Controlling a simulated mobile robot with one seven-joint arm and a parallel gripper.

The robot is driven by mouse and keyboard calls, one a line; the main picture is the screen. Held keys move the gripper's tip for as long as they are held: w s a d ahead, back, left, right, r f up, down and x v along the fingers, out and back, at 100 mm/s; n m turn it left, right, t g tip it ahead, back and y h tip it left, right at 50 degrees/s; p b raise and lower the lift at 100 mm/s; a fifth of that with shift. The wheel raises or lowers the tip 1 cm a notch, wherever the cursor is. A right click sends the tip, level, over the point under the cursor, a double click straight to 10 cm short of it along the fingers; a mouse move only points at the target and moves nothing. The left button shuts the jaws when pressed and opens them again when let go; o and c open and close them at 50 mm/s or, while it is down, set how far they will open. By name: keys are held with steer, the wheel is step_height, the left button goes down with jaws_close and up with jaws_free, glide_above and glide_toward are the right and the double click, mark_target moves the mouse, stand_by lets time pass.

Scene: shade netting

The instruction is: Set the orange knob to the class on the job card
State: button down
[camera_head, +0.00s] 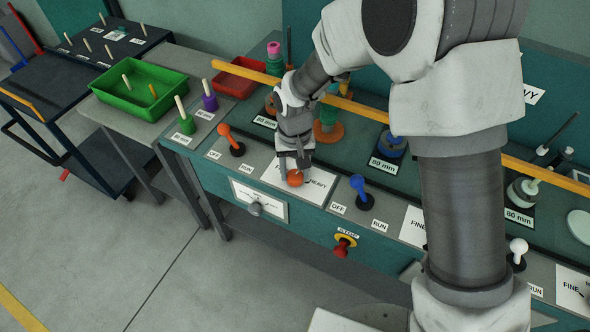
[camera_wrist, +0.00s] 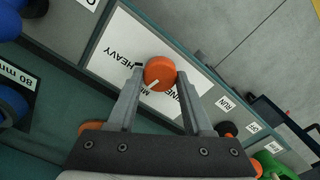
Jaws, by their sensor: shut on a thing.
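The orange knob (camera_head: 296,179) stands on a white dial plate (camera_head: 312,190) on the bench's front ledge. It also shows in the wrist view (camera_wrist: 159,70), with a white pointer line on it. The plate (camera_wrist: 117,38) carries HEAVY, a partly hidden label starting with MI, and a label ending in INE. The pointer line slants toward the MI label. My gripper (camera_head: 295,170) comes down from above, its fingers (camera_wrist: 160,80) shut on the knob's two sides. A wall sign (camera_head: 533,95) ends in VY; my arm hides the rest.
An orange switch lever (camera_head: 225,132) stands left of the plate and a blue lever (camera_head: 358,184) right of it. A red stop button (camera_head: 341,246) and a panel with a grey knob (camera_head: 255,208) are on the bench front.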

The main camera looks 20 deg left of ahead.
mark_target(295, 174)
steer(key=shift+n, duration=1.1)
steer(key=shift+c, duration=1.5)
jaws_free()
step_height(295, 174, up, 18)
steer(key=p, duration=0.2)
steer(key=shift+f, duration=0.25)
